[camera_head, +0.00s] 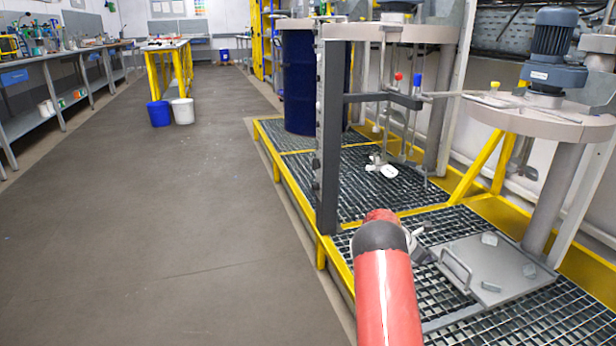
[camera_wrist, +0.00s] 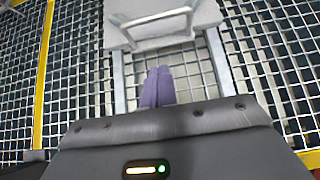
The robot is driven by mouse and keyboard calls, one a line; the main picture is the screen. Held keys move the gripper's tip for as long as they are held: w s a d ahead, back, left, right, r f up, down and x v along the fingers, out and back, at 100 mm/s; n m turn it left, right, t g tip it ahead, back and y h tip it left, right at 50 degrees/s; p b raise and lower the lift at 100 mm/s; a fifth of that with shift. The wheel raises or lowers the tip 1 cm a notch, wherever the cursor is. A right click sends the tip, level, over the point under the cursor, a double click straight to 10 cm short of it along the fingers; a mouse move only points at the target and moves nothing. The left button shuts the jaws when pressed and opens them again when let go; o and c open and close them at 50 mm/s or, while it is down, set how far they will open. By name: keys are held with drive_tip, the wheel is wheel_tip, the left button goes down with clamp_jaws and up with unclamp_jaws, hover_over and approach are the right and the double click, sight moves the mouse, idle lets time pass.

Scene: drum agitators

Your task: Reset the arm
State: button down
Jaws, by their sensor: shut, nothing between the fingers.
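My red arm reaches forward from the bottom of the head view. My gripper (camera_head: 418,240) is partly hidden behind the arm's dark joint and hangs over the grating. In the wrist view my gripper (camera_wrist: 157,72) shows two purple fingers pressed side by side, shut and empty. A square grey metal cover (camera_head: 500,265) with a bar handle (camera_head: 456,270) lies on the grating, just right of my gripper. In the wrist view the cover (camera_wrist: 207,16) and its handle (camera_wrist: 152,20) are beyond the fingertips, apart from them.
A dark upright post (camera_head: 329,140) with a side arm stands at the platform's edge. A blue drum (camera_head: 300,85) and agitator shafts stand behind it; a motor unit (camera_head: 548,75) is on the right. The yellow-edged grating (camera_head: 395,190) is raised. Open floor (camera_head: 170,210) lies left.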

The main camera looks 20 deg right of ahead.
drive_tip(key=s+a+r+m+t+y+p, duration=0.1)
drive_tip(key=s+a+r+m+y, duration=0.35)
drive_tip(key=a+r, duration=0.75)
drive_tip(key=s+a+r+m+t+y+p, duration=0.1)
drive_tip(key=s+a+r+m+t, duration=0.1)
drive_tip(key=s+a+r+m, duration=0.75)
drive_tip(key=s+a+r+m+t+y, duration=0.1)
drive_tip(key=s+a+r+m+y, duration=0.1)
drive_tip(key=s+a, duration=0.8)
drive_tip(key=s+a+r+m+t+y+p, duration=0.1)
drive_tip(key=s+a+r+m+y, duration=0.1)
drive_tip(key=s+a, duration=0.9)
drive_tip(key=shift+a+r, duration=0.5)
drive_tip(key=shift+r, duration=0.3)
drive_tip(key=shift+s+y, duration=0.1)
drive_tip(key=shift+y, duration=0.15)
